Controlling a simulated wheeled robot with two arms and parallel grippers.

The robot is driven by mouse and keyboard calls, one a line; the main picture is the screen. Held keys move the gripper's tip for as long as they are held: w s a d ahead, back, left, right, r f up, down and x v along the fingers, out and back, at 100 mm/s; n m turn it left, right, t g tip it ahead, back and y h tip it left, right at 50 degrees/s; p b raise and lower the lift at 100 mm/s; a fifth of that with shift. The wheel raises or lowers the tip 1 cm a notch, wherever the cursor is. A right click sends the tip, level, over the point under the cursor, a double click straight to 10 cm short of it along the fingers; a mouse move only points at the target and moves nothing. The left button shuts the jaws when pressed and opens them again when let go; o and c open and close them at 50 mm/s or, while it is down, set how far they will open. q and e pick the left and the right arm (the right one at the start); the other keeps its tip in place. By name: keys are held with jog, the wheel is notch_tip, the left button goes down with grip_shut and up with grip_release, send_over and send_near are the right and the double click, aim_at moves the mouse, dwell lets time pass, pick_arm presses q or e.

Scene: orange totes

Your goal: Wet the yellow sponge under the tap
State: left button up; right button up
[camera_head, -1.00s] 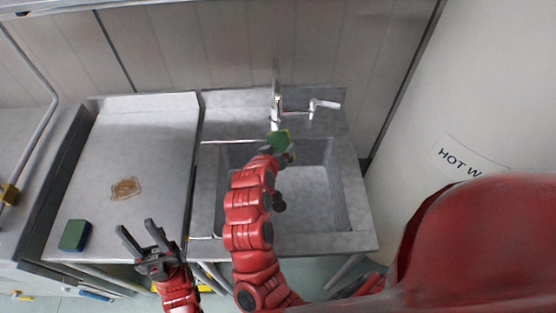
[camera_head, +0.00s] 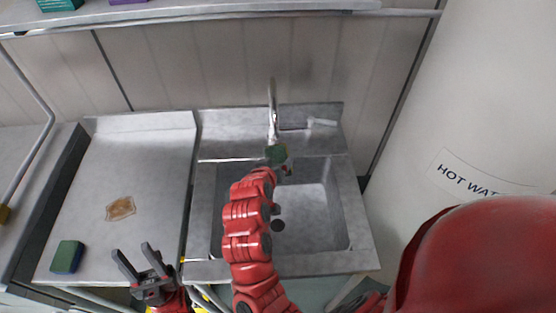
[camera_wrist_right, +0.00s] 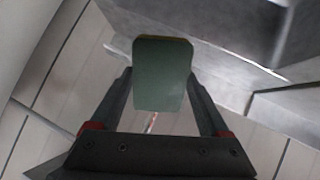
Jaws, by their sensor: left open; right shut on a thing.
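A sponge (camera_head: 277,153) with a green face is held in my right gripper (camera_head: 281,168), just below the tap (camera_head: 272,112) and above the sink (camera_head: 345,205). In the right wrist view, the sponge (camera_wrist_right: 160,75) sits between the two fingers of my right gripper (camera_wrist_right: 163,92), green face to the camera with a thin yellow edge at its top. I cannot tell whether water runs. My left gripper (camera_head: 133,256) is open and empty near the counter's front edge.
A green and blue sponge (camera_head: 68,256) lies at the front left of the steel drainboard (camera_head: 145,165), near a brown stain (camera_head: 121,208). A shelf (camera_head: 220,13) with boxes runs above. A white cabinet marked HOT WATER (camera_head: 480,100) stands at right.

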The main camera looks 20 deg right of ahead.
jog(key=s+a+p, duration=0.1)
jog(key=s+a, duration=0.2)
jog(key=s, duration=0.4)
jog(key=shift+p, duration=0.35)
dwell(0.7)
dwell(0.4)
jog(key=d+p+v, duration=0.1)
jog(key=p+v, duration=0.3)
jog(key=v, duration=0.2)
jog(key=shift+s+r, duration=0.35)
